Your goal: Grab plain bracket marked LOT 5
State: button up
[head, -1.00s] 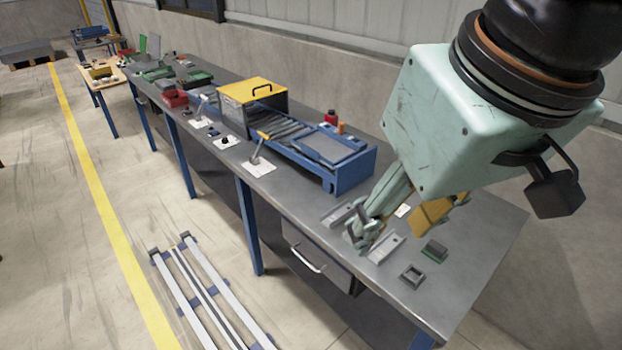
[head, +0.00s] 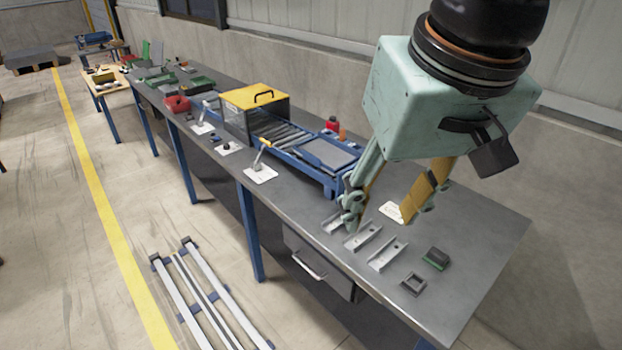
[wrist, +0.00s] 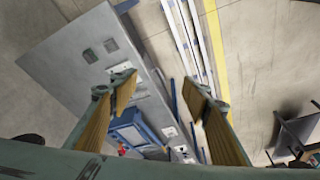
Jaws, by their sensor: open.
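Three grey metal brackets lie side by side on the bench in the head view: a left bracket (head: 334,222), a middle bracket (head: 364,237) and a right bracket (head: 388,254). No lot mark is readable, so I cannot tell which is LOT 5 or which is plain. My gripper (head: 379,213) is open and empty, with its fingers spread above the brackets' back ends. One fingertip overlaps the left bracket in the picture and hides part of it. The open fingers also show in the wrist view (wrist: 159,86).
A square grey frame (head: 413,284) and a green-black block (head: 437,258) lie right of the brackets. A white card (head: 392,210) lies behind them. A blue roller conveyor (head: 335,185) stands to the left. The bench's right end (head: 485,240) is clear.

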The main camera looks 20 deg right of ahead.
jog(key=w+d+f+m+g+p, duration=0.1)
jog(key=w+d+f+m, duration=0.25)
jog(key=w+f, duration=0.4)
jog(key=w+d+f+m+g, duration=0.15)
jog(key=w+d+f, duration=0.3)
jog(key=w, duration=0.55)
jog(key=w+d+f+m+p, duration=0.1)
jog(key=w+d+f+m, duration=0.35)
jog(key=w, duration=0.35)
jog(key=w+d+f+m, duration=0.1)
jog(key=w+d+f, duration=0.1)
jog(key=f, duration=0.3)
jog(key=w+d+f+m, duration=0.1)
jog(key=w+d+f, duration=0.2)
jog(key=f, duration=0.2)
jog(key=shift+f+g, duration=0.3)
jog(key=shift+g, duration=0.15)
jog(key=shift+a+f, duration=0.1)
jog(key=shift+f, duration=0.05)
jog(key=shift+f+b, duration=0.5)
jog(key=shift+f, duration=3.7)
